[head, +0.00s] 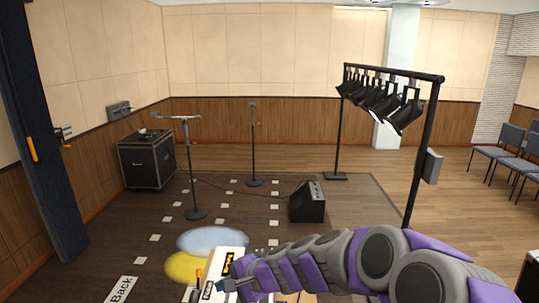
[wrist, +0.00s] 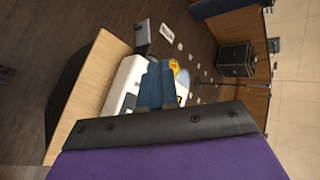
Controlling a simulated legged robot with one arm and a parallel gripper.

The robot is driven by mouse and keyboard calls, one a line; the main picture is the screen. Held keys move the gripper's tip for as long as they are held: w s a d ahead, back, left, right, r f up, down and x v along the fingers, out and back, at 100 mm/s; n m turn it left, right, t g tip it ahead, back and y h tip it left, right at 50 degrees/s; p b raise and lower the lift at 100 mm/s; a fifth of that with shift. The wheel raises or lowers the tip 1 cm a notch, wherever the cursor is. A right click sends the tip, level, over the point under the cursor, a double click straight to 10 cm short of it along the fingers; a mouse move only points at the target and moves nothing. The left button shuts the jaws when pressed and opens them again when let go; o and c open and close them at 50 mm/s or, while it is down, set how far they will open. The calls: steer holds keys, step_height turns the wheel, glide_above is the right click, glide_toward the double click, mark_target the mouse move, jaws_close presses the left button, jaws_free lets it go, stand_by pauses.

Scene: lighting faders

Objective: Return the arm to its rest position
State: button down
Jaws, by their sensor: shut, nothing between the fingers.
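My arm, purple and grey, reaches in from the lower right in the head view. In the wrist view my gripper (wrist: 157,68) shows blue, overlapping the white console (wrist: 127,78) on a wooden desk (wrist: 92,80). I cannot tell whether it touches the console. The arm and gripper hide much of the console and its faders.
Light pools lie on the dark stage floor behind the console. Two microphone stands (head: 192,165) (head: 253,145), a floor monitor (head: 307,204) and a black case (head: 146,162) stand beyond. A lamp rig (head: 425,150) stands at right, with chairs (head: 507,140) farther right.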

steer(key=s+d+r+n+g+h, duration=0.1)
steer(key=s+d+n+g+h, duration=0.35)
steer(key=s, duration=1.05)
steer(key=s+d+f+n+h, duration=0.1)
steer(key=s+d+n+h, duration=0.1)
steer(key=s+d, duration=0.7)
steer(key=s+d+f+n+g+h, duration=0.1)
steer(key=s+d+n+h, duration=0.1)
steer(key=s+d, duration=0.8)
steer(key=shift+s+d+f+h+b, duration=0.3)
steer(key=shift+d+h+b, duration=0.15)
steer(key=shift+d+h, duration=0.25)
steer(key=shift+a, duration=0.1)
